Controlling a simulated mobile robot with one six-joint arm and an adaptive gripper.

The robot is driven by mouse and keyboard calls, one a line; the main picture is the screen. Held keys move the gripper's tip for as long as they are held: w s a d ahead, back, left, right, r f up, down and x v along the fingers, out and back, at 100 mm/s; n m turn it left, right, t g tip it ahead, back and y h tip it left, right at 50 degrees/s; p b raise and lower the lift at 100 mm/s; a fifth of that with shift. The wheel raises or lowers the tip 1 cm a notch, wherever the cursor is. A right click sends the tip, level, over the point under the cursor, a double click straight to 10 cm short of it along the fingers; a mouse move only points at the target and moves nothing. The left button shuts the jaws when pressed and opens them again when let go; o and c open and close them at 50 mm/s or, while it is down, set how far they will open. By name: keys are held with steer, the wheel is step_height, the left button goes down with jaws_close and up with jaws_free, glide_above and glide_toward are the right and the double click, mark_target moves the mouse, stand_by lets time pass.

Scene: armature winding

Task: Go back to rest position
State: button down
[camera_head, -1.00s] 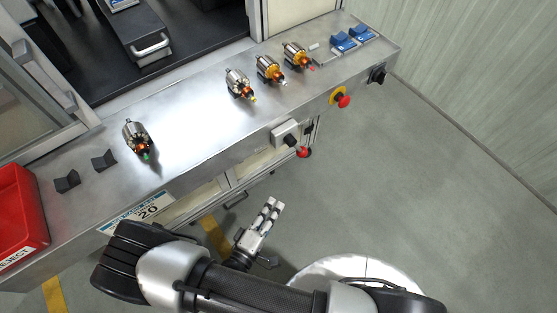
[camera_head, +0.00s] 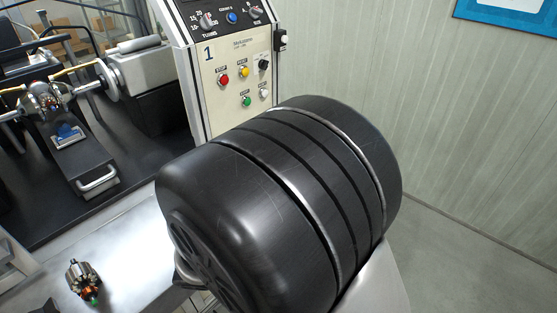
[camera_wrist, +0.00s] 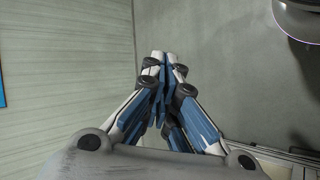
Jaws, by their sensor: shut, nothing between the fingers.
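My gripper (camera_wrist: 163,62) shows in the wrist view. Its fingers meet at the tips with nothing between them. Beyond it are the bare floor and the panelled wall. In the head view a large dark joint of my arm fills the middle and hides much of the bench, and the gripper itself is out of that view.
A control panel (camera_head: 232,75) with knobs and buttons stands beyond my arm. The wall (camera_head: 450,110) is at the right.

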steer(key=s+d+r+m+t+y, duration=0.1)
steer(key=s+d+r+m+y, duration=0.1)
steer(key=s+d+r+y, duration=0.2)
steer(key=s+d+r+m+t+y, duration=0.1)
steer(key=s+d+r+m+y, duration=0.1)
steer(key=r+y, duration=0.4)
step_height(320, 180, up, 5)
steer(key=shift+s+d+r+t, duration=0.15)
steer(key=shift+s+d+t, duration=0.15)
steer(key=shift+s+d, duration=0.6)
